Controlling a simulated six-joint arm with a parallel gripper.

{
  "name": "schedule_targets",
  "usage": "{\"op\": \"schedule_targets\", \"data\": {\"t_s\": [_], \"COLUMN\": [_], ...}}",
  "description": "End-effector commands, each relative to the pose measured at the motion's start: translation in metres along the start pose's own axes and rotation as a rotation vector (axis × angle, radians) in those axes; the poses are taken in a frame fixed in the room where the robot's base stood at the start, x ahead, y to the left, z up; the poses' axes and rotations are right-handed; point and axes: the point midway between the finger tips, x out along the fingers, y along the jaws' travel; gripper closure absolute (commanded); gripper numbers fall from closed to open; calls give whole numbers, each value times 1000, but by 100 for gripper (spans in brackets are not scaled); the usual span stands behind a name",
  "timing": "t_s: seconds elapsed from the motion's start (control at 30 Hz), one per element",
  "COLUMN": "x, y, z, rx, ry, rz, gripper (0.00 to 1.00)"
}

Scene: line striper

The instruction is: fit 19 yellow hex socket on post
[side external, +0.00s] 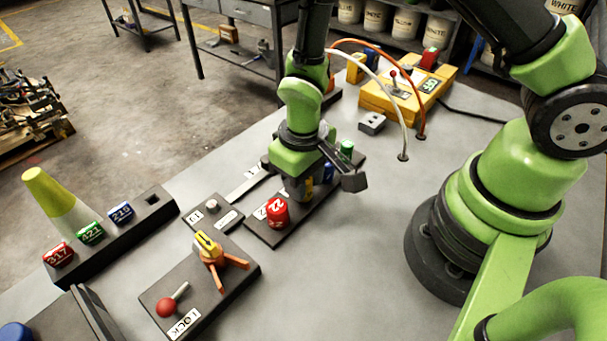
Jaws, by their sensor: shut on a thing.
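My gripper (303,186) is low over a dark socket rack (263,232) near the middle of the table. It is shut on a yellow piece, apparently the yellow hex socket (293,190), which is mostly hidden by the fingers. No number can be read on it. I cannot tell whether the socket still touches the rack. The rack also bears a red socket marked 22 (277,212), a blue socket (328,172) and a green socket (346,149). I cannot make out with certainty which part is the post.
A dark board marked LOCK bears a red-knobbed lever (168,306) and an orange fixture with a yellow top (211,250). A small plate (212,211) lies beside the rack. A block with numbered pieces (90,233) and a cone (50,195) stand left. A yellow box (405,95) stands behind.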

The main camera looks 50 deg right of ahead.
Motion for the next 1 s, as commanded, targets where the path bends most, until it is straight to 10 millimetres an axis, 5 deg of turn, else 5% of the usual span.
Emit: {"op": "schedule_targets", "data": {"t_s": [0.27,0.3,0.43,0.6,0.7,1.0], "x": [7,8,7,7,7,4], "y": [0,0,0,0,0,0], "z": [0,0,0,0,0,0], "rx": [0,0,0,0,0,-1], "ry": [1,0,1,1,0,3], "rz": [0,0,0,0,0,-1], "gripper": [91,65,37,37,20,20]}}
